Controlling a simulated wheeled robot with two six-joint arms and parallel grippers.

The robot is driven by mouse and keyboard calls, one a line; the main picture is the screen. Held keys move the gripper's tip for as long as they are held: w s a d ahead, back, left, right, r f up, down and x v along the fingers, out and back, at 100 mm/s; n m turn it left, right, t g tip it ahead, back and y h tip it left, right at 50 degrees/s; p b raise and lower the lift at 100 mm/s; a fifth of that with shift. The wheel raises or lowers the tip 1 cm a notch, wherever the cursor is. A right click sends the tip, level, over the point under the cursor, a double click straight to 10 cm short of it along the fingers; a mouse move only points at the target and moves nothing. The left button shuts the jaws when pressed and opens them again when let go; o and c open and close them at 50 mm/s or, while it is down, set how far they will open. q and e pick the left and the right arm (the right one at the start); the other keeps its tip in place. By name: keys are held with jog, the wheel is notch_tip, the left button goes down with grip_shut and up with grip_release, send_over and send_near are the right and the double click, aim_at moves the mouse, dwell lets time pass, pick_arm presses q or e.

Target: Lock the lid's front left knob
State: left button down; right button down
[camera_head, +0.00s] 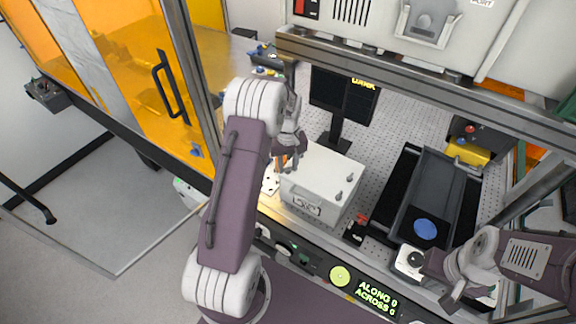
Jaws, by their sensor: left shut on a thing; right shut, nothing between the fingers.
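The white box-shaped lid (322,172) stands on the perforated plate inside the machine, with a dark marking on its front face. Two small grey knobs show on its right side: the front right knob (338,196) and the back right knob (350,178). My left gripper (284,164) reaches over the lid's left edge, pointing down, with its fingers shut at the front left knob. That knob is hidden by the fingers, so its turn cannot be seen. My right gripper (450,302) is shut and empty, low at the right, near the front edge and apart from the lid.
A dark monitor (343,95) stands behind the lid. A dark grey tray (440,185) with a blue disc (425,229) is to its right. A white device (410,260) sits by the front rail. A metal frame bar (400,70) crosses above, and an orange door (140,70) is at left.

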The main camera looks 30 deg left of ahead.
aim_at(288, 168)
pick_arm(q)
jog(key=m, duration=0.4)
jog(key=shift+w+r+m, duration=0.1)
jog(key=shift+m, duration=2.1)
jog(key=c, duration=1)
grip_release()
jog(key=shift+r+b, duration=0.2)
jog(key=shift+b, duration=0.25)
notch_tip(288, 168, up, 9)
jog(key=b, duration=0.2)
jog(key=shift+f, duration=0.2)
